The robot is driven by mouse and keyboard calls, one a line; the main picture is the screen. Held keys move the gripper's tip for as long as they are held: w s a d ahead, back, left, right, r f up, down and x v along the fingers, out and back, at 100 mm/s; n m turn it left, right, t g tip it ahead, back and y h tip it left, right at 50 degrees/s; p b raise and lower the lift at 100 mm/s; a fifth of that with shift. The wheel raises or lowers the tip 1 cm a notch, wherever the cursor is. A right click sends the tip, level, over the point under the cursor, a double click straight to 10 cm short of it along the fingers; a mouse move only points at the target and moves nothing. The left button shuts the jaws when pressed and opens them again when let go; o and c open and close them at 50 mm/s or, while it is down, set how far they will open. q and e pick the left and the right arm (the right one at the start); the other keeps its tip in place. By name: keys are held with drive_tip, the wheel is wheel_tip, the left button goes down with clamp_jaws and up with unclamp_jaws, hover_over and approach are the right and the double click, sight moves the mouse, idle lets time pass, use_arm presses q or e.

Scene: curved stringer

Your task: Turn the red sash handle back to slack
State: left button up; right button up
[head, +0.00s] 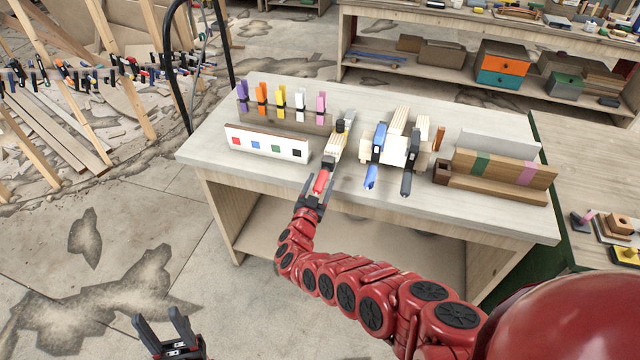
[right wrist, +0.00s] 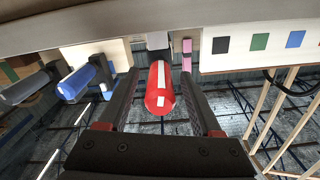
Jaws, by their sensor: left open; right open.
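The red sash handle (head: 321,181) sticks out past the front edge of the table, at the near end of a bar clamp (head: 340,138). In the right wrist view the red handle (right wrist: 160,88) has a white stripe along it and a white mark on its end. My right gripper (head: 313,190) is open around the handle, one finger on each side. Dark gaps show between the fingers and the handle in the right wrist view. My left gripper (head: 163,328) is open and empty, low at the left, away from the table.
A blue handle (head: 370,177) and a black handle (head: 406,182) stick out to the right of the red one. A white board with colored squares (head: 266,144) stands to the left, before several colored clamps (head: 280,99). Wooden strips (head: 500,170) lie at the right.

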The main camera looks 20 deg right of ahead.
drive_tip(key=shift+s+a, duration=0.2)
drive_tip(key=shift+s, duration=0.15)
drive_tip(key=v, duration=1.6)
drive_tip(key=shift+a, duration=0.15)
drive_tip(key=shift+s, duration=0.1)
